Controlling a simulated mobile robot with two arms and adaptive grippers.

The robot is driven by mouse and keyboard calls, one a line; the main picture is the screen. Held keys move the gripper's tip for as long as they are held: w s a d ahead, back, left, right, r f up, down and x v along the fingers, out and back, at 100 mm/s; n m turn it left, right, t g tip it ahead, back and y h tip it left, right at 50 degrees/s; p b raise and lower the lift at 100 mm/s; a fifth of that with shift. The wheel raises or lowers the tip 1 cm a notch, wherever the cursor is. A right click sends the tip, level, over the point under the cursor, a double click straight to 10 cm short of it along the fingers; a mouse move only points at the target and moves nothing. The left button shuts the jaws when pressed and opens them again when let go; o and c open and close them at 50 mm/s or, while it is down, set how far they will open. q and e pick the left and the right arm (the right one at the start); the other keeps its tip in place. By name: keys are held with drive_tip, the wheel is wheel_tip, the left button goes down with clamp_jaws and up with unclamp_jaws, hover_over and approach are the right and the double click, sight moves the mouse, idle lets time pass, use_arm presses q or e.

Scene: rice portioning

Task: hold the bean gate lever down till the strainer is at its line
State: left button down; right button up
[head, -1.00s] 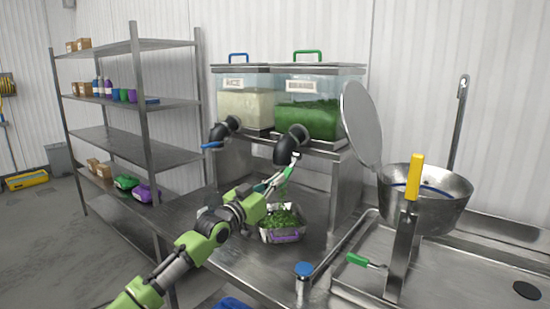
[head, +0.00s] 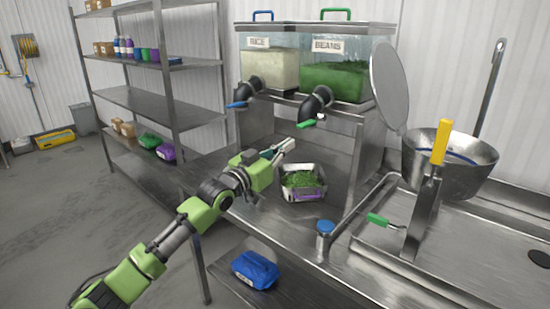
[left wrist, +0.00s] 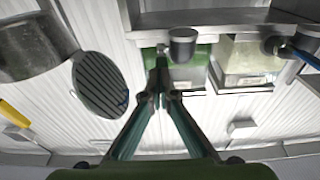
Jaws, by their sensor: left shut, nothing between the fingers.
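The beans dispenser (head: 336,82) holds green beans behind clear walls. Its dark spout (head: 316,103) has a green gate lever (head: 307,124) sticking out to the left. No beans are falling. Its fill line cannot be made out. My left gripper (head: 290,146) is shut and empty, below the lever and apart from it, above and left of the strainer. In the left wrist view its fingers (left wrist: 161,92) meet at the tips. My right gripper is not in view.
The rice dispenser (head: 268,70) with its blue lever (head: 236,105) is on the left. A blue-capped shaker (head: 325,235) stands at the counter's front. A large metal pot (head: 470,175), a round lid (head: 388,85) and a yellow-handled tool (head: 439,142) are at the right.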

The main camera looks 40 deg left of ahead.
use_arm(q)
drive_tip(key=s, duration=0.2)
drive_tip(key=s+f+b, duration=0.1)
drive_tip(key=s, duration=0.1)
drive_tip(key=shift+s+a, duration=0.2)
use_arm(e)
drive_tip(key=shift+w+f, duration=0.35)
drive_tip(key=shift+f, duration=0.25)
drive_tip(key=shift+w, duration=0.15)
use_arm(q)
drive_tip(key=shift+f, duration=0.15)
